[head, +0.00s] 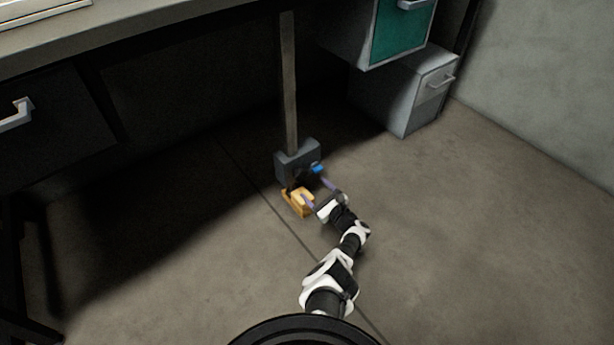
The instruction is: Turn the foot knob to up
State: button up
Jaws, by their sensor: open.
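A dark grey foot unit (291,163) stands on the floor at the base of an upright post (289,85). A small blue part (317,168), which may be the foot knob, shows on its right front side; its setting is too small to read. A yellow pedal-like part (295,203) lies in front of the unit. My gripper (318,191) is open, low at the front of the unit, with one finger near the blue part and the other over the yellow part. Whether either finger touches anything I cannot tell.
The desk top (130,32) overhangs from the upper left. A drawer unit with a teal front (402,30) hangs at upper right above a grey cabinet (385,100) on the floor. A dark drawer (60,120) is at left. The floor (480,220) at right is clear.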

jog(key=p+v, duration=0.1)
jog(key=v, duration=0.5)
jog(key=shift+s+p, duration=0.15)
jog(key=shift+p, duration=0.15)
jog(key=shift+d, duration=0.15)
